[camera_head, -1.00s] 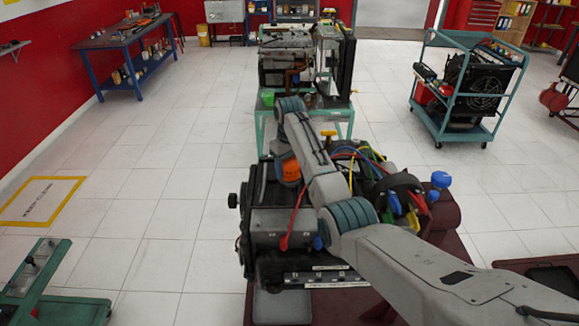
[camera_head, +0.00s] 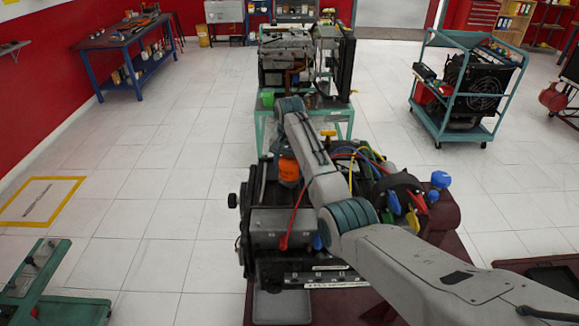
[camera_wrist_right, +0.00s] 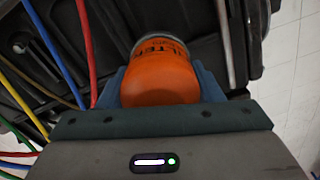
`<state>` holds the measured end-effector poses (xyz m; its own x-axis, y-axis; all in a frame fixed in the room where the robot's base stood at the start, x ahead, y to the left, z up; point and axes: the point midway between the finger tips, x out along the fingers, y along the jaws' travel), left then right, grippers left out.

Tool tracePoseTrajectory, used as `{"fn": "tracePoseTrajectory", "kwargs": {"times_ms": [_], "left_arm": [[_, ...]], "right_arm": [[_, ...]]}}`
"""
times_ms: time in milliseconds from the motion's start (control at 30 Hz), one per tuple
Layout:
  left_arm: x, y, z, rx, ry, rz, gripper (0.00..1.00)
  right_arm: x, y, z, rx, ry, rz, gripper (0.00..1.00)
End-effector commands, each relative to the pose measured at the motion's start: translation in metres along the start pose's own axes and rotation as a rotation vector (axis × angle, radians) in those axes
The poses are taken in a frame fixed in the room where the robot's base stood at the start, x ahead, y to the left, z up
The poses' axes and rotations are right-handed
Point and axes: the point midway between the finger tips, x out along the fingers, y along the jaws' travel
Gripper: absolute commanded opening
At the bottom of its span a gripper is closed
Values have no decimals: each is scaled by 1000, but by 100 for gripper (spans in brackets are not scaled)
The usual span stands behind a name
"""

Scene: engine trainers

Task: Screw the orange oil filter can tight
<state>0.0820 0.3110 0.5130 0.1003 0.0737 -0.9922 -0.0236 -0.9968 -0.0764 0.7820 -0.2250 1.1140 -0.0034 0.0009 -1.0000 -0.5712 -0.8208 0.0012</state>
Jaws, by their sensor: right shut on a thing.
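The orange oil filter can (camera_head: 289,170) stands at the far left part of the engine (camera_head: 270,222), partly hidden behind my right arm in the head view. In the right wrist view the orange can (camera_wrist_right: 160,78) fills the space between the blue-grey fingers of my right gripper (camera_wrist_right: 160,88), with black lettering near its far end. The fingers are shut on its sides. The can's far end meets a grey metal ring or base on the engine; the thread itself is hidden. My left gripper does not show.
Red, blue, yellow and green cables (camera_wrist_right: 85,50) run close beside the right gripper. A red-handled dipstick (camera_head: 284,241) and blue caps (camera_head: 440,180) rise from the engine. Another engine on a green stand (camera_head: 290,60) is behind.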

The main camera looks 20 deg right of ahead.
Motion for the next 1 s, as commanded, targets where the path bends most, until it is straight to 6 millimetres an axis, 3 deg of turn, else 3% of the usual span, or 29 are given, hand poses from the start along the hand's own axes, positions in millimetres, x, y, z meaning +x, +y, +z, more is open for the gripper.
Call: {"fn": "tracePoseTrajectory", "kwargs": {"times_ms": [1000], "left_arm": [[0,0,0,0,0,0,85]], "right_arm": [[-4,0,-2,940,5,-7,37]]}}
